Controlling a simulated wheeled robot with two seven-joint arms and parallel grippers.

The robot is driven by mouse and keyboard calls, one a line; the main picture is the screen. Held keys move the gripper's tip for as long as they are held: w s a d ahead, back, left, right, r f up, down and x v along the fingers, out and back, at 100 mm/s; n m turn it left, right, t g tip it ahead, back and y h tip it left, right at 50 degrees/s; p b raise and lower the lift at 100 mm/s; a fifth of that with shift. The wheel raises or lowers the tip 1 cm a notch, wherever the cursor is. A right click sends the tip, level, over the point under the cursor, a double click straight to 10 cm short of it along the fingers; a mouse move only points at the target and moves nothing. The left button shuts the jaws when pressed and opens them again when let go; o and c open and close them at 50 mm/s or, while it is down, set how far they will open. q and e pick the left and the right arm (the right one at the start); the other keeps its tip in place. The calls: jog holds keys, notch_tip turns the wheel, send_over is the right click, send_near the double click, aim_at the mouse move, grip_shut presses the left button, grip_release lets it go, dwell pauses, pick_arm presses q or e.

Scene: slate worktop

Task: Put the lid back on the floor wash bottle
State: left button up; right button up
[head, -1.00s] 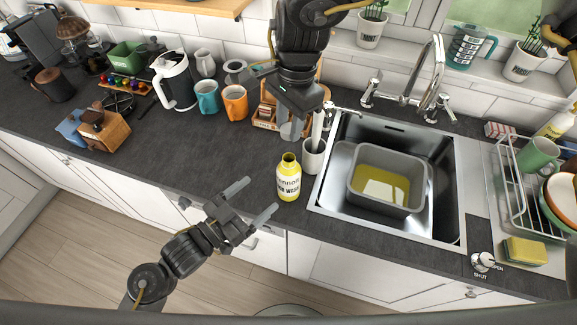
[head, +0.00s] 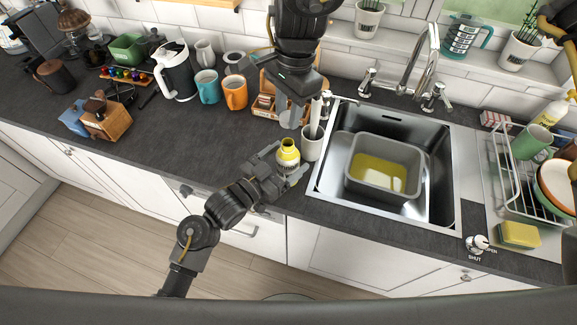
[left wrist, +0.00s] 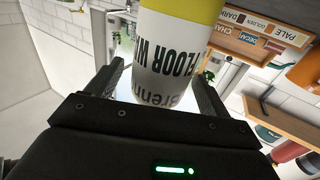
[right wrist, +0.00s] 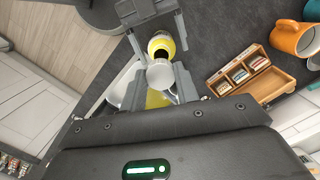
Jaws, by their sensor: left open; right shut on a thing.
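The floor wash bottle (head: 289,155) stands upright on the worktop left of the sink, with a yellow neck and open mouth. Its white, lettered body (left wrist: 165,60) fills the middle of the left wrist view. My left gripper (head: 288,168) is open, with its fingers on either side of the bottle; I cannot tell whether they touch it. My right gripper (head: 291,118) is shut on the pale grey lid (right wrist: 160,74), behind and above the bottle. In the right wrist view the lid appears just below the bottle's open mouth (right wrist: 162,48), apart from the neck.
A white cup (head: 312,146) with a utensil stands close to the bottle's right. The sink (head: 440,190) holds a grey tub (head: 385,192) of yellow liquid. A wooden tea box (head: 264,105) and orange mug (head: 235,93) stand behind left. The worktop left of the bottle is clear.

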pick_arm(q)
jog(key=shift+w+d, duration=0.25)
jog(key=shift+w, duration=0.1)
pick_arm(e)
jog(key=shift+w+f, duration=0.1)
jog(key=shift+w, duration=0.05)
pick_arm(q)
jog(key=shift+w+d, duration=0.15)
jog(key=shift+d, duration=0.1)
pick_arm(e)
jog(key=shift+d, duration=0.1)
jog(key=shift+s, duration=0.2)
pick_arm(q)
jog(key=shift+c, duration=0.2)
jog(key=c, duration=0.5)
pick_arm(e)
jog(key=shift+w, duration=0.1)
pick_arm(q)
jog(key=c, duration=0.9)
jog(key=shift+c, duration=0.2)
pick_arm(e)
send_over(286, 144)
jog(key=shift+w+d+f, duration=0.1)
jog(key=shift+w+f, duration=0.05)
jog(key=shift+f, duration=1.05)
jog(key=shift+w+d+f, duration=0.1)
jog(key=shift+f, duration=1.1)
